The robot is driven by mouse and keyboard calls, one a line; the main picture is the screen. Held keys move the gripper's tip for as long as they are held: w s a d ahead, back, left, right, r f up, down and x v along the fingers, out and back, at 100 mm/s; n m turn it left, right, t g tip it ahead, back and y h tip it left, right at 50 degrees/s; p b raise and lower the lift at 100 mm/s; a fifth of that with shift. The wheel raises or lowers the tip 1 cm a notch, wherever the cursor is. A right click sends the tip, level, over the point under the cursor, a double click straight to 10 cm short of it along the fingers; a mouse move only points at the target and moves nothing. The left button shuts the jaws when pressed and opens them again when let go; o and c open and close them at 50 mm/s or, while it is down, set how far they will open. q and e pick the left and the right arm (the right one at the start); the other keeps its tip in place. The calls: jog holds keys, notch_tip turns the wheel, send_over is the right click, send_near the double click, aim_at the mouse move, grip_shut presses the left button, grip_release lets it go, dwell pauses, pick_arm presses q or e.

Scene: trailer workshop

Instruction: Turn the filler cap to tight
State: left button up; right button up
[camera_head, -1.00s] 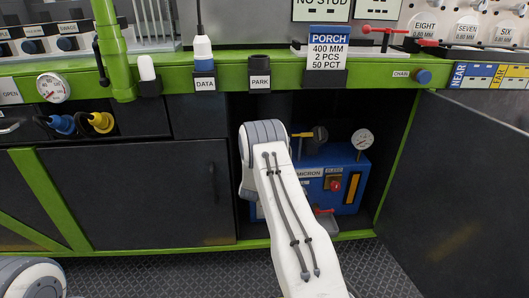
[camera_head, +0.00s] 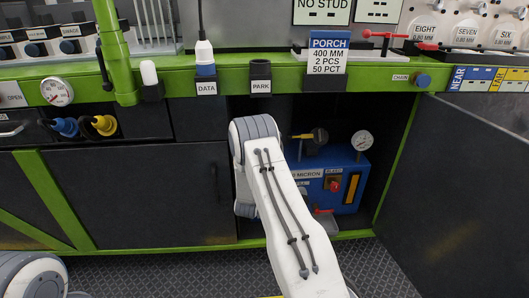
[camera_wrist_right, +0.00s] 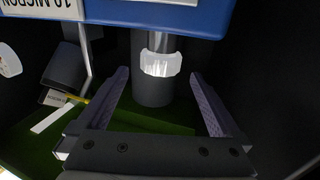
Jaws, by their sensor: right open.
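A blue unit (camera_head: 345,180) stands in the open bay under the green bench, with a micron label, a round gauge (camera_head: 362,140) and a red knob on its front. A black round fitting with a yellow bar (camera_head: 317,138) sits at its top; I cannot tell whether this is the filler cap. My right arm reaches into the bay and hides the unit's left part. In the right wrist view my right gripper (camera_wrist_right: 160,76) is open, its fingers on either side of a dark cylinder (camera_wrist_right: 152,92) with a bright band, below the blue body. Contact is unclear. My left gripper is out of view.
The green bench rail (camera_head: 225,82) runs above the bay. A dark door panel (camera_head: 460,170) stands at the right, and a closed dark panel (camera_head: 130,195) at the left. A red lever (camera_head: 322,211) sits low on the unit. The patterned floor in front is clear.

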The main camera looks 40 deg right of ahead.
jog(key=v, duration=0.4)
jog(key=shift+p, duration=0.35)
jog(key=shift+s, duration=0.1)
